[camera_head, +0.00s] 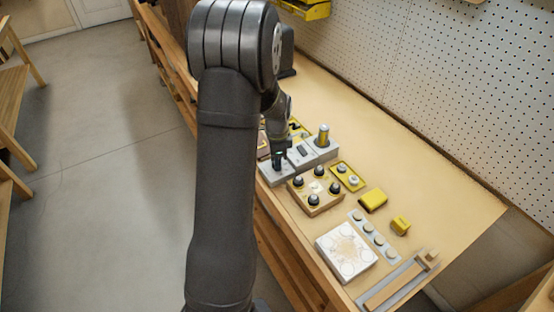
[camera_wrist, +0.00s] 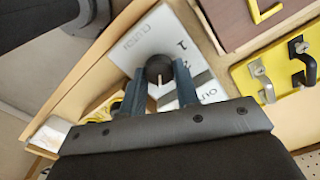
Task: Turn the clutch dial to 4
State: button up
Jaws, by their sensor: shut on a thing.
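The clutch dial (camera_wrist: 158,66) is a dark round knob on a pale grey box (camera_wrist: 150,35) lettered "CLUTCH" in the wrist view. The numerals 1 and 2 show right of the knob; other marks are hidden by my fingers and palm. A white line on the knob points down the picture, toward my palm; I cannot tell which number it marks. My gripper (camera_wrist: 159,76) has one finger on each side of the knob and is shut on it. In the head view my gripper (camera_head: 281,159) is low over the grey box (camera_head: 272,178), and the knob is hidden.
A grey unit with a yellow-topped post (camera_head: 323,137) adjoins the box. A wooden block with several black knobs (camera_head: 316,198) stands close in front. The bench's right back area is clear.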

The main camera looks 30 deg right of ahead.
jog(key=shift+m, duration=0.8)
jog(key=o, duration=1)
jog(key=shift+c, duration=0.2)
jog(key=shift+r, duration=0.1)
notch_tip(320, 180, up, 17)
